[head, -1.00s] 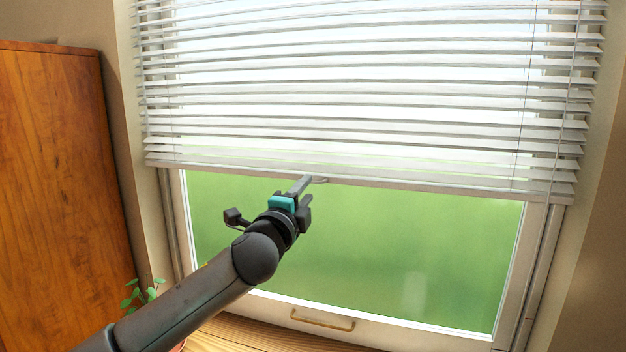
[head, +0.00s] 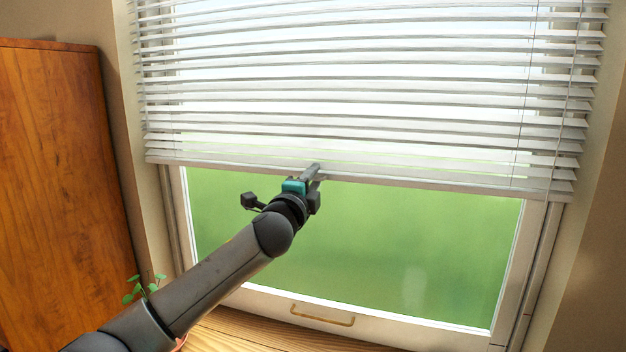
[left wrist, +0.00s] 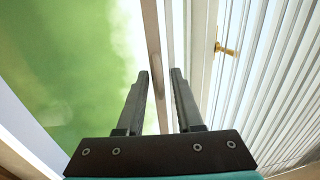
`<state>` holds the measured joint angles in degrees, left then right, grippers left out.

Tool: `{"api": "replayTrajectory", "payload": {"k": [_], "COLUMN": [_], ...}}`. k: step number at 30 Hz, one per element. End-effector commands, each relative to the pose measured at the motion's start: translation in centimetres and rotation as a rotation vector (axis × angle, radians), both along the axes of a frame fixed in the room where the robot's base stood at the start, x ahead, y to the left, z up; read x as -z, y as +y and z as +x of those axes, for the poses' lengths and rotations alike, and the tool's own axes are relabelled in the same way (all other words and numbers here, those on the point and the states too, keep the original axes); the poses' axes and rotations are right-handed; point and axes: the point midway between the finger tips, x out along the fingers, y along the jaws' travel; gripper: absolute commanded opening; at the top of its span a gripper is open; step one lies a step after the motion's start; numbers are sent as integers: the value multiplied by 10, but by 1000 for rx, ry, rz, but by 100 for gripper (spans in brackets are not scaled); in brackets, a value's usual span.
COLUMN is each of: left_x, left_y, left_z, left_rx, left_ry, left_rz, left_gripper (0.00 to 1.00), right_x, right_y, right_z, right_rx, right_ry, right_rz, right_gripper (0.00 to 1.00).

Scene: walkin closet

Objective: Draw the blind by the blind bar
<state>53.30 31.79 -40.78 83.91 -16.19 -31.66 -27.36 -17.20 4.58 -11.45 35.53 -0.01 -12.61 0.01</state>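The white slatted blind (head: 350,95) covers the upper part of the window. Its bottom bar (head: 440,187) hangs nearly level in the picture, sloping slightly down to the right. My left gripper (head: 314,170) is at this bar, left of its middle, with its fingertips overlapping the lower edge. In the left wrist view my left gripper (left wrist: 160,75) has its two fingers apart, with pale strips visible in the gap. I cannot tell whether the fingers touch the bar. The bar right behind the fingertips is partly hidden. My right gripper is not in view.
A wooden cabinet (head: 60,190) stands at the left. A small green plant (head: 143,288) sits on the wooden surface (head: 250,335) below the window. The lower window frame has a brass handle (head: 322,315). The glass below the blind is unobstructed except for my arm.

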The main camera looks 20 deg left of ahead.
Motion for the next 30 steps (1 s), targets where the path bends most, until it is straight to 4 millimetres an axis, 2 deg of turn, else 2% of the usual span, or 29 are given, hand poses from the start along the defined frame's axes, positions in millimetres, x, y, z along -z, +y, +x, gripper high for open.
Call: {"api": "replayTrajectory", "payload": {"k": [1,9,30], "left_x": [0,-1,-1], "left_y": [0,0,1], "left_z": [0,0,0], "left_rx": [0,-1,-1], "left_ry": [0,-1,-1], "left_rz": [0,0,2], "left_gripper": [28,0,0], "right_x": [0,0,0], "right_y": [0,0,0], "right_z": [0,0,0], "right_rx": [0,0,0], "right_ry": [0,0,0], "right_rz": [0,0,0], "right_gripper": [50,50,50]}}
